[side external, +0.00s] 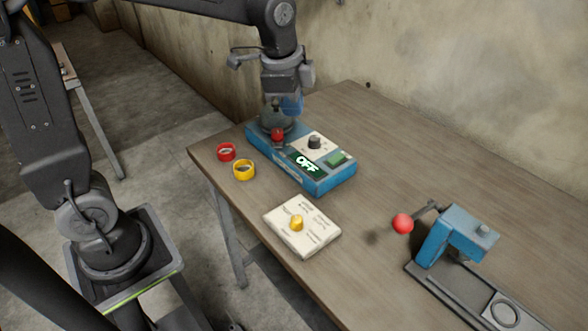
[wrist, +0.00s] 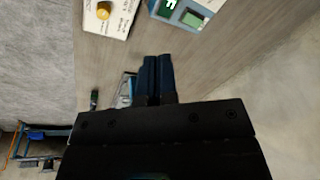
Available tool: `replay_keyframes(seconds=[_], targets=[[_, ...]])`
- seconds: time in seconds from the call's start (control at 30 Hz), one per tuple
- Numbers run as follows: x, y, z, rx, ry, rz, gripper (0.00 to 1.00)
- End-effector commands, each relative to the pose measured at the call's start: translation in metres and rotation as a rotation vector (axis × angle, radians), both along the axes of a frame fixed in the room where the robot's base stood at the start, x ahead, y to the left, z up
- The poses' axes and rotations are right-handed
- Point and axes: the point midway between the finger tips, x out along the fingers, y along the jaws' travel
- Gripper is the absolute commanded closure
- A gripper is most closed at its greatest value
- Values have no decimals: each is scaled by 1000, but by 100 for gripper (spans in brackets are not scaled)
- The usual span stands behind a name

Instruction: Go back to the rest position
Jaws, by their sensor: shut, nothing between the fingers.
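My gripper (side external: 290,106) is shut and empty, with its dark blue fingers together in the wrist view (wrist: 157,58). In the side view it hangs over or just behind the far left end of the blue control box (side external: 303,180); the exact gap is hard to tell. The box carries a grey round part, a red ball (side external: 277,135), a black knob (side external: 314,142), a green button (side external: 337,158) and a display reading OFF (side external: 307,164). Part of the box also shows in the wrist view (wrist: 172,12).
A red ring (side external: 227,152) and a yellow ring (side external: 244,170) lie left of the box. A cream panel with a yellow knob (side external: 297,223) lies in front. A blue lever device with a red ball (side external: 402,223) stands right. The wooden table (side external: 375,120) is bare behind, with a wall beyond.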

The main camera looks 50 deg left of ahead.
Motion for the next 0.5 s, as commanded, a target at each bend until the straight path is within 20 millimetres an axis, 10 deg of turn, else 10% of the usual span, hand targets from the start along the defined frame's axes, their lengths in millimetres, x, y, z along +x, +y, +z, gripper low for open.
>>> replay_keyframes(seconds=[0.5], targets=[[-159,8,20,-265,-244,777,100]])
